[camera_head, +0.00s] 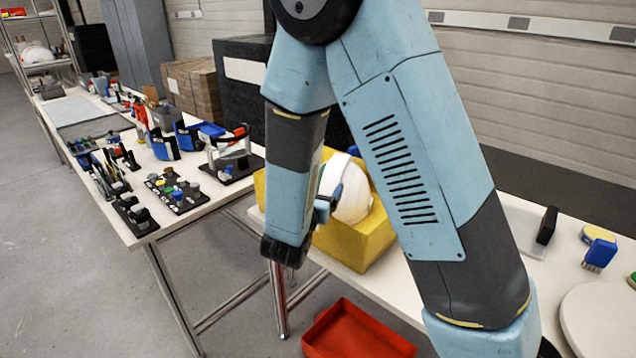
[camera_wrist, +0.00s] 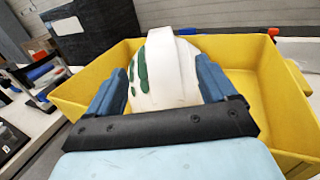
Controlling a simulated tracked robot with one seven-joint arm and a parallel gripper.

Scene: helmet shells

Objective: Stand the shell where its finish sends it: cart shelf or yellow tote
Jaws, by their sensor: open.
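The white helmet shell (camera_head: 351,190) sits in the yellow tote (camera_head: 352,248) on the near table. In the wrist view, the shell (camera_wrist: 168,70) has green patches or streaks on its left side and a raised ridge along its crown. The tote's yellow walls (camera_wrist: 265,85) surround it. My gripper (camera_wrist: 162,82) is open, with one blue finger on each side of the shell. I cannot tell whether the fingers touch it. In the head view my gripper (camera_head: 326,205) is partly hidden by my arm. The shell's underside is hidden.
A shelved metal cart (camera_head: 40,55) with white shells stands at the far left. A long table (camera_head: 195,200) holds several tools and parts. A red bin (camera_head: 355,332) is below. A blue brush (camera_head: 599,254) and a round white disc (camera_head: 600,318) lie at right.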

